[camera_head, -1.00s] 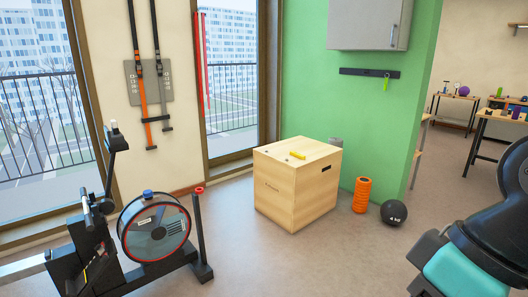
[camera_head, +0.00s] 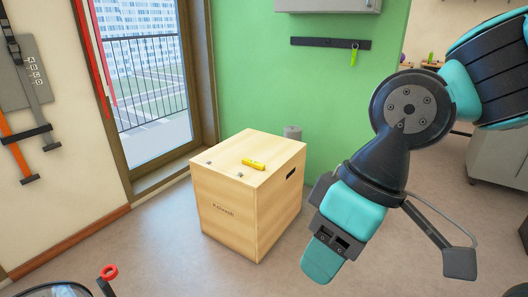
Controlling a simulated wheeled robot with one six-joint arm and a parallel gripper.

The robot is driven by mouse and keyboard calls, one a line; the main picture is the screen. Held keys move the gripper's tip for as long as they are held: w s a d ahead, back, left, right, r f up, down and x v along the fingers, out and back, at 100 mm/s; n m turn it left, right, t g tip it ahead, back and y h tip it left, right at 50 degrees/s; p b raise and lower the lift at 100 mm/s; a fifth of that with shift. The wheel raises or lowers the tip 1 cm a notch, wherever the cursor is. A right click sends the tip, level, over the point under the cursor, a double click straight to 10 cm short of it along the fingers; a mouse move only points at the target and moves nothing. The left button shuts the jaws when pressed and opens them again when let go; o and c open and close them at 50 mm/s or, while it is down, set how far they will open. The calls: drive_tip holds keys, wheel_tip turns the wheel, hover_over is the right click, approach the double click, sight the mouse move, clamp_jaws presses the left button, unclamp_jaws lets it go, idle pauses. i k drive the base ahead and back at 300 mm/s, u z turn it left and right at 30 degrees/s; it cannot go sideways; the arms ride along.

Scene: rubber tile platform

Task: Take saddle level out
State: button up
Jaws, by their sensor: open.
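A small yellow bar that looks like the saddle level (camera_head: 253,164) lies on the top of a pale wooden box (camera_head: 222,208). The box stands on the floor near the wall corner, with a dark slot in its right side and small dark fittings on its top. My gripper (camera_head: 323,258) is open, to the right of the box and nearer the camera, pointing down and apart from the level. I see nothing between its fingers.
A grey cylinder (camera_head: 292,132) stands behind the box. A green wall (camera_head: 250,70) with a dark rail (camera_head: 330,43) and a grey cabinet (camera_head: 328,5) is behind. Floor in front of the box is clear.

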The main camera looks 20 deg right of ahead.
sight(258, 166)
drive_tip(key=u, duration=0.1)
drive_tip(key=i, duration=2.65)
drive_tip(key=u, duration=0.5)
